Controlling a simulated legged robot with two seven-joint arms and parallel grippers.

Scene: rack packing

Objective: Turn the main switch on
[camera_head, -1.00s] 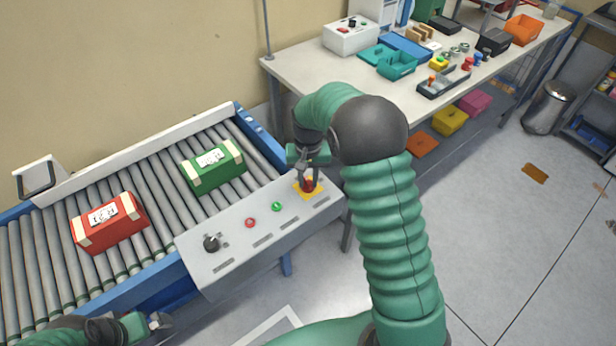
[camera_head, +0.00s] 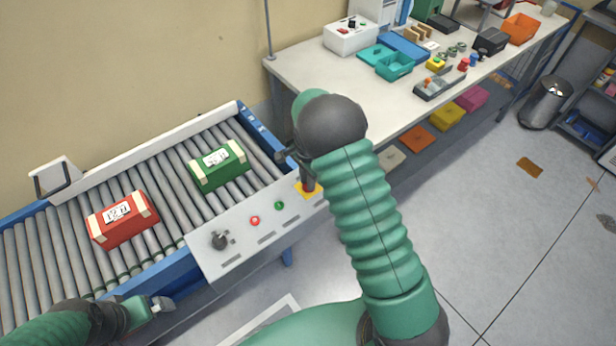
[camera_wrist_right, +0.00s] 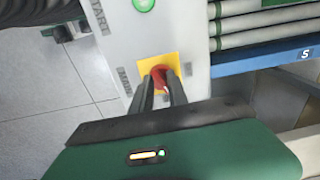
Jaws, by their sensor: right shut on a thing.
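The main switch is a red knob (camera_wrist_right: 159,74) on a yellow plate (camera_wrist_right: 145,70), seen in the right wrist view. The plate also shows in the head view (camera_head: 313,190) at the right end of the grey control panel (camera_head: 240,243). My right gripper (camera_wrist_right: 160,85) is shut on the red knob, with one dark finger on each side. In the head view my right arm hides most of this gripper and the knob. My left gripper (camera_head: 161,304) is low at the left, by the conveyor's front edge, holding nothing that I can see; its jaws are unclear.
The panel also has a black knob (camera_head: 220,240), a red button (camera_head: 255,220) and a green button (camera_head: 279,205). A red box (camera_head: 122,220) and a green box (camera_head: 219,166) lie on the roller conveyor (camera_head: 170,170). A cluttered workbench (camera_head: 330,75) stands behind my right arm.

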